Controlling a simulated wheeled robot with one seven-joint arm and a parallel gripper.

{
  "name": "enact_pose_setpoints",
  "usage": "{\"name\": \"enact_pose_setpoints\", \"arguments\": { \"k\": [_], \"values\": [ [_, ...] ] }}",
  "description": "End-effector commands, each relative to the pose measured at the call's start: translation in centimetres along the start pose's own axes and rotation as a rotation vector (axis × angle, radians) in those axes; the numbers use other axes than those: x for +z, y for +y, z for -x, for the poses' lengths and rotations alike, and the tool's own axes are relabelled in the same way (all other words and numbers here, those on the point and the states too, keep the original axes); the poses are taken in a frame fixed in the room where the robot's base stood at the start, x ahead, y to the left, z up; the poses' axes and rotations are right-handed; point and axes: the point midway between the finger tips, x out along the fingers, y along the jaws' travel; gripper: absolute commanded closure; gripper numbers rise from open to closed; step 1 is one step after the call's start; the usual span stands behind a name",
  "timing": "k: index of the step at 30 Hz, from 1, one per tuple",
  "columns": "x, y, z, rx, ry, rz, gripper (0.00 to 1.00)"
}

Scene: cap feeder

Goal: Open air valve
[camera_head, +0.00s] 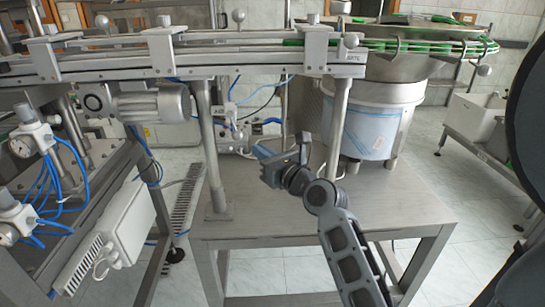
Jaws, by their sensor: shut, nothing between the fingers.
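My gripper (270,161) is at mid-picture, above the grey metal table and pointing up and left. Its fingers are shut with nothing between them. Just beyond it is a pneumatic assembly (233,138) with pale fittings and blue hoses, mounted below the conveyor between two metal legs. A small blue part shows right at the gripper's tip. I cannot tell whether they touch. The air valve's handle is not clearly made out, being small and partly hidden by the gripper, so its position cannot be read.
The table (285,220) is mostly bare around my arm. A metal leg (213,165) stands left, another (338,125) right. The feeder bowl's drum (372,125) stands behind right. The conveyor (180,60) runs overhead. Gauges with blue hoses (35,145) are at the left.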

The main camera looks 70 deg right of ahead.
Motion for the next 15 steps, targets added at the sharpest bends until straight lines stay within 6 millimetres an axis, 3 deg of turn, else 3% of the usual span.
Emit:
{"name": "enact_pose_setpoints", "arguments": {
  "k": [6, 15],
  "values": [
    [0.2, 0.0, -4.1, 0.001, 0.000, 0.001, 1.00],
    [0.0, 0.0, -6.7, 0.000, 0.001, 0.002, 1.00]
  ]
}}
